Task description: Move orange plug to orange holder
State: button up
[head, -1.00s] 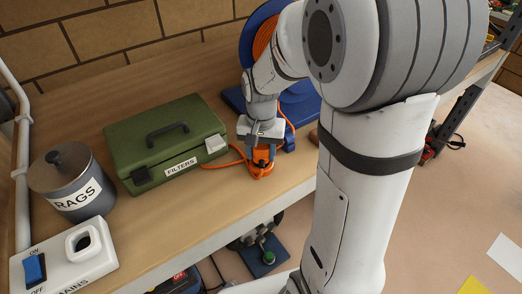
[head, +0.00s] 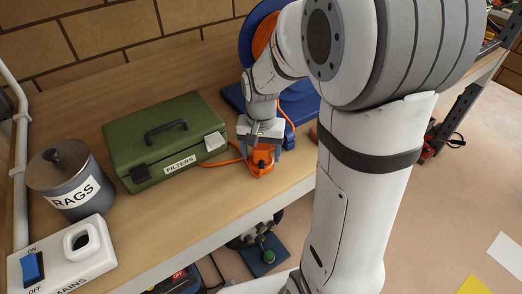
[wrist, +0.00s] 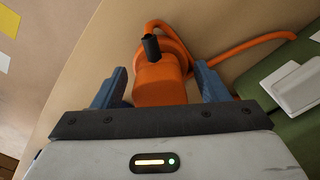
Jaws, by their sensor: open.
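The orange plug (wrist: 160,82) shows in the wrist view as a thick orange body with a short black stub, joined to an orange cable. It also shows in the head view (head: 262,155), near the bench's front edge, beside the green box. My gripper (wrist: 161,86) is open, with one blue finger on each side of the plug and a visible gap on both sides. In the head view my gripper (head: 262,150) points down at the plug. I cannot make out a separate orange holder; the orange parts run together.
A green FILTERS box (head: 165,140) stands left of my gripper. A RAGS tin (head: 72,182) and a white MAINS panel (head: 66,253) with a round opening are further left. A blue reel (head: 237,98) of orange cable stands behind. The wooden bench (head: 190,218) is bare along its front.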

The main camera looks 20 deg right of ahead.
jog(key=shift+r, duration=0.1)
notch_tip(320, 180, up, 8)
jog(key=shift+f, duration=0.2)
jog(key=s+r+n+t, duration=0.1)
jog(key=s+n+t, duration=0.2)
jog(key=s, duration=1)
jog(key=shift+s+d+r+n, duration=0.25)
jog(key=shift+s+n, duration=0.1)
jog(key=shift+n, duration=0.55)
jog(key=shift+a, duration=0.1)
dwell(0.4)
